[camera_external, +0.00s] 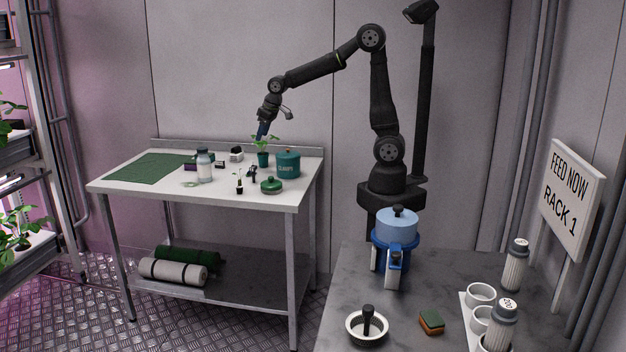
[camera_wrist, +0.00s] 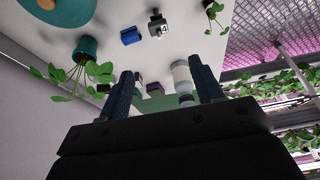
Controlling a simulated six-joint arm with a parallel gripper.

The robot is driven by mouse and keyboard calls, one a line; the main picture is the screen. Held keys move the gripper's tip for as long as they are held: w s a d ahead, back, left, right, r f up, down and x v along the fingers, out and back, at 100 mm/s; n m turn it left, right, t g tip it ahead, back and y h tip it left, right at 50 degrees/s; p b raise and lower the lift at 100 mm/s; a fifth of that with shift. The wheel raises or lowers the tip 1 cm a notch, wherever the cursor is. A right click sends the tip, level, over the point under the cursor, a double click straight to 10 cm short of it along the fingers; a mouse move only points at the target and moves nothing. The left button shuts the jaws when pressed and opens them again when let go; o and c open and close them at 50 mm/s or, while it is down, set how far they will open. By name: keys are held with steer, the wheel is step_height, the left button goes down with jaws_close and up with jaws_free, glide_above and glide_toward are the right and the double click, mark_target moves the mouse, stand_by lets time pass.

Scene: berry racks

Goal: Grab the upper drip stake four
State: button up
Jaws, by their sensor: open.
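My gripper (camera_external: 262,131) hangs above the back of the white table (camera_external: 130,187), near the potted plant. In the wrist view its two fingers (camera_wrist: 163,80) stand wide apart with nothing held between them. I cannot clearly make out a drip stake marked four. A small black item with a pale label (camera_wrist: 157,25) lies on the table in the wrist view, its mark too small to read surely. A small dark item (camera_external: 251,174) shows in the outside view left of the teal canister; I cannot tell whether it is a stake.
A potted plant (camera_external: 263,157), teal canister (camera_external: 288,165), green lidded dish (camera_external: 271,186) and white bottle (camera_external: 204,165) crowd the table's middle and right. A green mat (camera_external: 150,168) lies clear at left. A blue block (camera_wrist: 131,36) is beside the labelled item.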

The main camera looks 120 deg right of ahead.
glide_toward(254, 166)
steer(key=x, duration=0.5)
steer(key=shift+w+f, duration=0.2)
steer(key=shift+w, duration=0.25)
steer(key=shift+s+x, duration=0.15)
steer(key=shift+x, duration=1.2)
steer(key=shift+s+x, duration=0.1)
steer(key=shift+x, duration=1.3)
steer(key=c, duration=1)
